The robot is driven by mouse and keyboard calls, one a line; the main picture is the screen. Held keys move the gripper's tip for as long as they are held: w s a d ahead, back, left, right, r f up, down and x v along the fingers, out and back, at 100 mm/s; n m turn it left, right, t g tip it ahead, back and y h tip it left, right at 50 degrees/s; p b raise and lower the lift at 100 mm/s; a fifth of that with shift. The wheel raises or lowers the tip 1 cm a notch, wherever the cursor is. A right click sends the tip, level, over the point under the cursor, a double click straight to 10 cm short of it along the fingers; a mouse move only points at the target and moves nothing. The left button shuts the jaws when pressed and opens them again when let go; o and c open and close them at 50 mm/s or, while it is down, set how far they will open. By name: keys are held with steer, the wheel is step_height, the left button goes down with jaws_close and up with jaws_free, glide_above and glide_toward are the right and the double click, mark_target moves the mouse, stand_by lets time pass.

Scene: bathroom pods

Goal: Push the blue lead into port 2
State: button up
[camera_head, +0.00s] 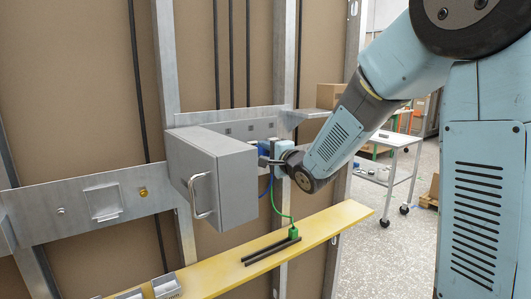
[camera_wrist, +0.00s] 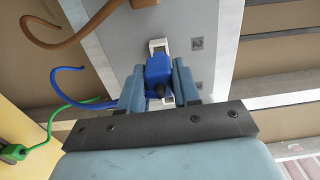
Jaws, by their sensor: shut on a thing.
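In the wrist view my gripper (camera_wrist: 160,85) is shut on the blue plug (camera_wrist: 158,70) of the blue lead (camera_wrist: 132,92). The plug is in front of a white-framed port (camera_wrist: 159,45) on a grey panel, beside the label "2" (camera_wrist: 197,43). The white frame shows beyond the plug's far end; I cannot tell whether the plug's tip is inside it. In the head view my gripper (camera_head: 270,161) is at the metal plate behind the grey box, and the blue lead (camera_head: 277,203) hangs below it. The box hides part of the plug and the ports.
A grey box with a handle (camera_head: 213,180) stands out left of my gripper. A green plug (camera_head: 293,232) rests on the yellow shelf (camera_head: 222,277) by two black bars. A brown lead (camera_wrist: 72,38) runs to a brown plug at the panel's top in the wrist view.

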steer(key=shift+x, duration=1.35)
stand_by(0.3)
steer(key=o, duration=1.1)
steer(key=v, duration=1.3)
steer(key=shift+s+d, duration=0.3)
